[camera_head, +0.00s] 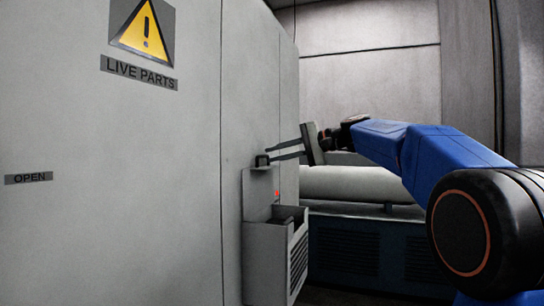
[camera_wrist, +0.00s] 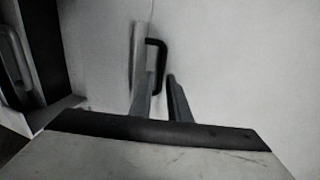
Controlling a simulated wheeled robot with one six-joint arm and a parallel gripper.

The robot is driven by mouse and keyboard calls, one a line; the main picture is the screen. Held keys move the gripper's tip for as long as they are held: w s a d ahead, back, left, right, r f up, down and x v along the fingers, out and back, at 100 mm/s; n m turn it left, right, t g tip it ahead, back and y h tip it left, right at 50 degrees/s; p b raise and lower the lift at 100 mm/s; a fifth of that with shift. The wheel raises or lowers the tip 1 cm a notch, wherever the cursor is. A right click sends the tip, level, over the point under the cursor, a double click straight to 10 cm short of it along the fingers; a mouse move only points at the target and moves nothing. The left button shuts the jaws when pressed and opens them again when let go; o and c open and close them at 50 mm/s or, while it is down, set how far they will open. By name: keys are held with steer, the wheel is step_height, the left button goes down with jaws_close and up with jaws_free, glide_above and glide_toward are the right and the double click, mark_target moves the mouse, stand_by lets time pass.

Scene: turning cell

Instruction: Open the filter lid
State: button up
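The filter box (camera_head: 268,262) is a grey unit with side vents on the cabinet wall. Its lid (camera_head: 257,195) stands upright at the back of the box, so the box's top is uncovered. A small black handle (camera_head: 262,160) is at the lid's upper edge; it also shows in the wrist view (camera_wrist: 163,48) as a dark bracket beside a pale strip. My gripper (camera_head: 274,153) reaches in from the right, its fingertips close to the handle. In the wrist view my gripper (camera_wrist: 158,92) has its fingers apart, with the handle's lower end between them. Contact cannot be told.
The large grey cabinet (camera_head: 120,220) with a warning sign (camera_head: 145,28) fills the left. A small red light (camera_head: 277,194) shows by the box. A pale horizontal cylinder (camera_head: 355,184) lies behind, above a dark vented base (camera_head: 350,250).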

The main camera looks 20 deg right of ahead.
steer(key=shift+x, duration=0.8)
jaws_close()
stand_by(1.0)
